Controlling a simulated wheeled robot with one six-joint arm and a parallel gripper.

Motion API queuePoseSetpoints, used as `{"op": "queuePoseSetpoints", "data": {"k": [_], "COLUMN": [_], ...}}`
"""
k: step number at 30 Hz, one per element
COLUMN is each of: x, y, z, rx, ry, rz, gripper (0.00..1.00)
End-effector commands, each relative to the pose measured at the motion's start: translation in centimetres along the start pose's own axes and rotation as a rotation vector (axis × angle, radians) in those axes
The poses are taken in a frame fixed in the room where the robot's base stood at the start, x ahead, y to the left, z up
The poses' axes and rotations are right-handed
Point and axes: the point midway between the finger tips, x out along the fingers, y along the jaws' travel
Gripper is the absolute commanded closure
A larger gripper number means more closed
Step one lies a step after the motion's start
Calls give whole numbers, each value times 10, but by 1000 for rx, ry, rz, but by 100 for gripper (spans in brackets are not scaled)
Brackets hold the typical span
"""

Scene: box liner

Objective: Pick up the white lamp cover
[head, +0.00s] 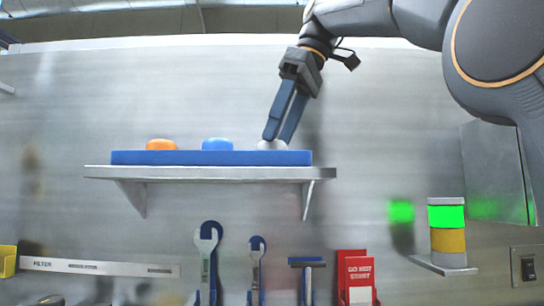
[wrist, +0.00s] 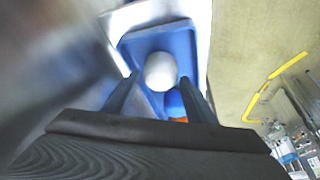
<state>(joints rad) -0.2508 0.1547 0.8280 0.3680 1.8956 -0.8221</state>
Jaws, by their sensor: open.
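The white lamp cover (head: 272,145) is a small white dome at the right end of a blue tray (head: 210,158) on a wall shelf. Its lower part is hidden by the tray's front edge in the head view. In the wrist view the white cover (wrist: 160,71) is round and lies in the blue tray, ahead of and between my fingers. My gripper (head: 278,138) points down at the cover, with its fingertips close to it. The fingers (wrist: 159,88) are apart, one on each side of the cover in the picture. I cannot tell whether they touch it.
A blue cover (head: 217,144) and an orange cover (head: 161,145) sit in the tray to the left. The metal shelf (head: 200,173) is fixed to the wall. Wrenches (head: 206,262) hang below. A signal light with a green top (head: 446,216) stands at the right.

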Motion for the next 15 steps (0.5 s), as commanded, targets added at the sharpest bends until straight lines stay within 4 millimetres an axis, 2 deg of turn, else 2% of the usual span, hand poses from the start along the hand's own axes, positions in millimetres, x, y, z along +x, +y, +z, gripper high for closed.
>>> {"op": "queuePoseSetpoints", "data": {"k": [9,15], "x": [34,41], "y": [0,1], "z": [-1,-1], "rx": [3,3], "ry": [-1,0], "rz": [0,1], "gripper": [49,49]}}
